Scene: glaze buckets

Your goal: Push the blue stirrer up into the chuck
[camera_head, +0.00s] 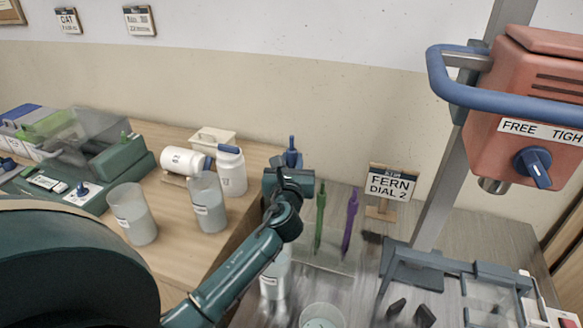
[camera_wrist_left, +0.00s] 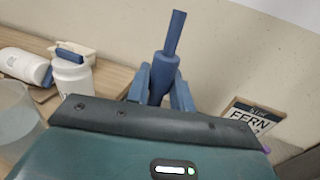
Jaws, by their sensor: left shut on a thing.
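The blue stirrer (camera_wrist_left: 168,68) stands upright between the blue-grey fingers of my left gripper (camera_wrist_left: 160,92) in the left wrist view, its thin shaft pointing up. In the head view my left gripper (camera_head: 291,160) is shut on it, and the stirrer's blue top (camera_head: 292,144) shows just above. Its lower end is hidden behind the gripper. The metal chuck (camera_head: 493,186) hangs under the red mixer head (camera_head: 535,100), well to the right of the stirrer and apart from it. My right gripper is not in view.
Green (camera_head: 320,215) and purple (camera_head: 351,218) stirrers stand right of my left arm. A "FERN DIAL 2" sign (camera_head: 391,185) stands behind. Grey buckets (camera_head: 132,213) and white jars (camera_head: 232,172) occupy the left table.

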